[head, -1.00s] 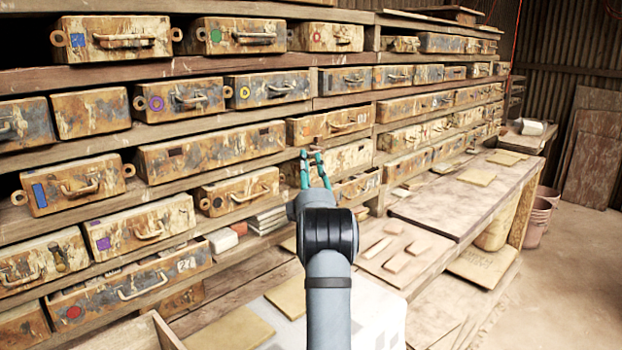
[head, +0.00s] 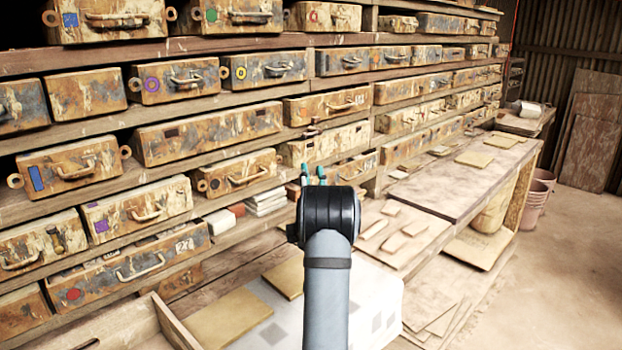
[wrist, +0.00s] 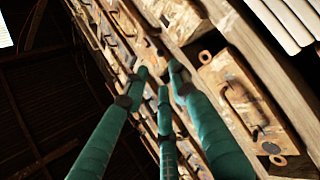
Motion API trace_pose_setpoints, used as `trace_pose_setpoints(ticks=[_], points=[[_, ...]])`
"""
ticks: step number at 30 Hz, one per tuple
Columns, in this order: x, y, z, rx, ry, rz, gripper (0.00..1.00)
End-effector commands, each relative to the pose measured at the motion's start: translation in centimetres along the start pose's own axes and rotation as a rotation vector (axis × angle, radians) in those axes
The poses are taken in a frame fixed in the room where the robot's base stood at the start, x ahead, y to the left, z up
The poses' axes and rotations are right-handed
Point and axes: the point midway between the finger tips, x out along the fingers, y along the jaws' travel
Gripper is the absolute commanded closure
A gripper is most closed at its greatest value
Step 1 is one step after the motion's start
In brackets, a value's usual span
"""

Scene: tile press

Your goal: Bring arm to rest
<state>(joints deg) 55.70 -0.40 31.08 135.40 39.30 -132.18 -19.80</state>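My gripper (head: 313,172) has slim teal fingers and shows just above the black joint of my arm in the head view, in front of the shelves. The arm's joint hides most of it. In the wrist view, the fingers of the gripper (wrist: 162,85) reach forward with gaps between their tips. Nothing is held between them. They point along the shelf fronts, and a stained drawer with a handle (wrist: 245,105) lies to their right. I cannot tell the exact distance from the fingers to the drawers.
Shelves of worn metal drawers (head: 208,133) fill the left and back. A workbench (head: 470,190) with tiles stands to the right. A wooden box (head: 130,325) and loose tiles (head: 228,315) lie at the lower left.

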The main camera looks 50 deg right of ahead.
Motion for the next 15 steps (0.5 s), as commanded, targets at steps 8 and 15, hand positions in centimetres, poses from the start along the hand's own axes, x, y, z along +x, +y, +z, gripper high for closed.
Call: trace_pose_setpoints(ticks=[8,15], points=[[0.0,0.0,0.0,0.000,0.000,0.000,0.74],[1.2,0.1,0.0,0.000,0.001,0.005,0.74]])
